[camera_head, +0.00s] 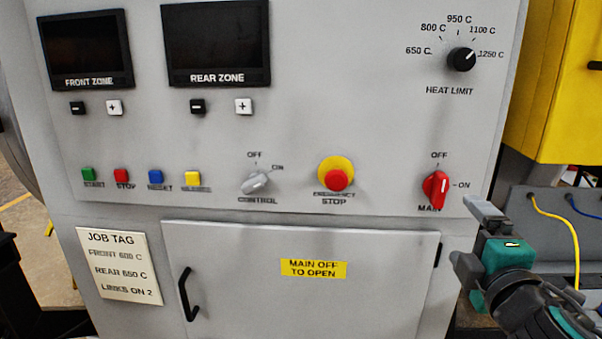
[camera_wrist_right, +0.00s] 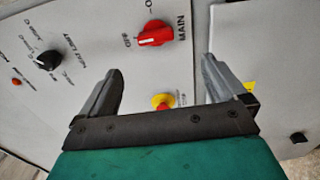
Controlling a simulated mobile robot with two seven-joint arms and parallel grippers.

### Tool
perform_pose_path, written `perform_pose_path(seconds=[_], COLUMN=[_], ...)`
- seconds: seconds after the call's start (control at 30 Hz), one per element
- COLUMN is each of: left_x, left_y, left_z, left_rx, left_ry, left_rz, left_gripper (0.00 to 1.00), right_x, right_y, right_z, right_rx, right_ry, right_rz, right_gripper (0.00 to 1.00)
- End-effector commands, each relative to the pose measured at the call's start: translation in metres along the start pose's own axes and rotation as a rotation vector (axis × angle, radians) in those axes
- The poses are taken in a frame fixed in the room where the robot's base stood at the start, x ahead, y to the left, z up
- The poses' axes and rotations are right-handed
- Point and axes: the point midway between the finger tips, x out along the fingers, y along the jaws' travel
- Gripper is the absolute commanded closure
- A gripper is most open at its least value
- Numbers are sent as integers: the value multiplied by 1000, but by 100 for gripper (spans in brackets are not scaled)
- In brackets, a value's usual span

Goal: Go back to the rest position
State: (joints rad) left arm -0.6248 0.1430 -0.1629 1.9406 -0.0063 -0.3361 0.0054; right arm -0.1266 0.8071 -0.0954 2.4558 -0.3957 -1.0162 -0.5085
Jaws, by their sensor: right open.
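My right gripper (camera_head: 472,237) is open and empty at the right of the head view, in front of the furnace panel (camera_head: 350,110) and below the red MAIN knob (camera_head: 436,190). It touches nothing that I can see. In the right wrist view its two fingers (camera_wrist_right: 160,65) are spread apart, with the panel beyond them. The MAIN knob, also in the wrist view (camera_wrist_right: 155,33), has its white mark toward OFF. My left gripper is not in view.
The grey CONTROL knob (camera_head: 257,182) points toward ON. A red emergency stop (camera_head: 336,179) sits beside it. The lower door (camera_head: 230,260) with its black handle (camera_head: 187,294) looks shut. A yellow cabinet (camera_head: 556,80) and hanging cables (camera_head: 572,240) stand at the right.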

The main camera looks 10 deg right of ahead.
Motion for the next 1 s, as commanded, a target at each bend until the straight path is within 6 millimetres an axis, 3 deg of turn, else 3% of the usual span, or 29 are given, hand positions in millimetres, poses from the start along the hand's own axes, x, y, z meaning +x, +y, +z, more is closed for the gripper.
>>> perform_pose_path(seconds=[0.13,0.27,0.4,0.5,0.6,0.7,1.0], left_x=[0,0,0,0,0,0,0], left_y=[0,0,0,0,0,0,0], left_z=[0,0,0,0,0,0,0], left_rx=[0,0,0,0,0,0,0], left_ry=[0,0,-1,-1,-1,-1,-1], left_rz=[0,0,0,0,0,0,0], left_gripper=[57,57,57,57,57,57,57], right_x=[1,-16,-58,-94,-124,-144,-154], right_y=[-63,-156,-249,-299,-332,-350,-358], right_z=[-10,-30,-58,-78,-93,-103,-108], right_rx=[154,425,768,994,1173,1287,1346], right_ry=[35,64,40,-7,-60,-100,-120], right_rz=[-143,-345,-548,-654,-719,-752,-766], right_gripper=[2,2,2,2,2,2,2])
